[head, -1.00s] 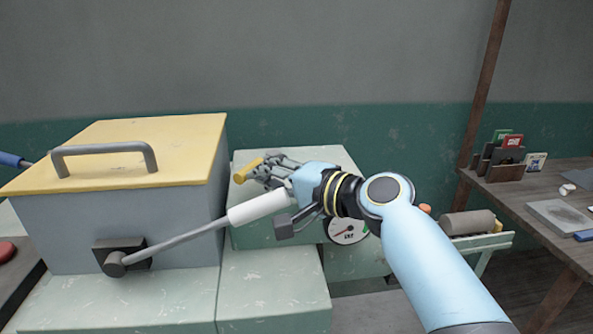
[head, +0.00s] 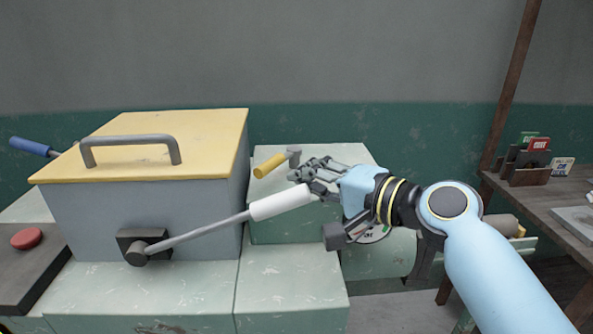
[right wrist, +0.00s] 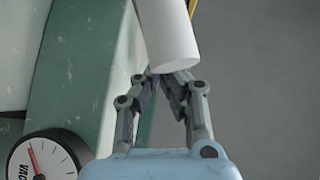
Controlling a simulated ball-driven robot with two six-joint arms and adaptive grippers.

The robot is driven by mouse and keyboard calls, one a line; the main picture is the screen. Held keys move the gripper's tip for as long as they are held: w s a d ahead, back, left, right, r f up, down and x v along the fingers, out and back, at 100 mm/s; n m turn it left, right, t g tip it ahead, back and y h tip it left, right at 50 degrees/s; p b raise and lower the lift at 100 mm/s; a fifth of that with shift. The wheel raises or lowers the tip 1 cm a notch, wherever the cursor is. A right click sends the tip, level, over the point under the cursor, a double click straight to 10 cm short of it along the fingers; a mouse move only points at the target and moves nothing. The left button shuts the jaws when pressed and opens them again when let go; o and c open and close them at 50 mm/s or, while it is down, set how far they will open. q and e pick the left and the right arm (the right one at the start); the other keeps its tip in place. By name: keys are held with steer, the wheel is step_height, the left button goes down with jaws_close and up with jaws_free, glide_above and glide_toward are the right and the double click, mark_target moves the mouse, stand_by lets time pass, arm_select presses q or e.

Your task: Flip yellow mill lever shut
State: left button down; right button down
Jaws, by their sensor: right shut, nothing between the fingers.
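The yellow lever (head: 270,165) lies above the pale green housing in the head view, its yellow grip slanting down to the left from a grey pivot (head: 294,155). My right gripper (head: 300,174) is just right of the yellow grip, with its fingers closed together and empty. In the right wrist view the fingertips (right wrist: 168,76) meet beneath the end of a white handle (right wrist: 167,35); I cannot tell whether they touch it. Only a yellow sliver (right wrist: 192,8) shows at the top there. My left gripper is out of view.
A grey box with a yellow lid (head: 205,135) stands at left; its long white-handled lever (head: 280,203) passes in front of my right fingers. A dial gauge (right wrist: 42,158) is on the housing. A blue-handled lever (head: 30,146) and red button (head: 26,238) are far left. A wooden table (head: 545,205) stands right.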

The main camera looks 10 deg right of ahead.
steer(key=v, duration=0.7)
steer(key=shift+s, duration=0.1)
